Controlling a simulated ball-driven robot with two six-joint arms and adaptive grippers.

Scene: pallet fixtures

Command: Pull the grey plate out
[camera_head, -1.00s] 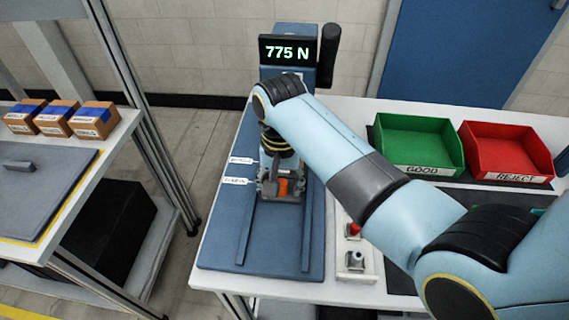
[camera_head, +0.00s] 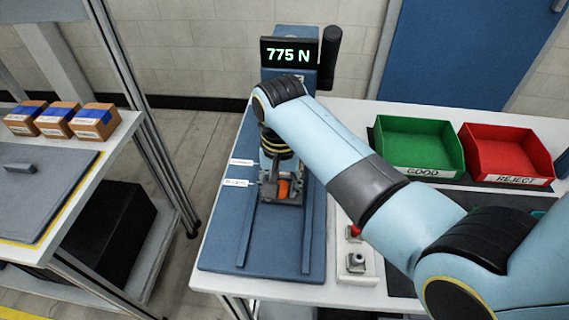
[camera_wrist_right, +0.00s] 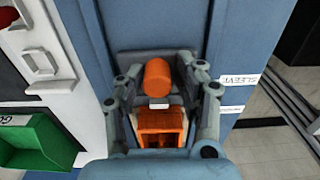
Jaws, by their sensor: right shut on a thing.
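A dark grey plate (camera_wrist_right: 128,62) lies on the blue bed of the press, partly hidden by my right gripper. An orange cylinder (camera_wrist_right: 157,77) and an orange block (camera_wrist_right: 160,125) show over it in the right wrist view. My right gripper (camera_wrist_right: 158,78) has a finger on each side of the orange cylinder and is shut on it. In the head view my right gripper (camera_head: 280,190) is low under the press head, with orange showing (camera_head: 284,188). The exact contact is hidden. My left gripper is out of view.
Two rails run along the blue bed (camera_head: 275,255) toward its front, which is clear. A control box (camera_head: 356,262) stands right of it, then a green bin (camera_head: 420,145) and a red bin (camera_head: 505,150). A left rack holds boxes (camera_head: 56,120) and a grey sheet (camera_head: 35,205).

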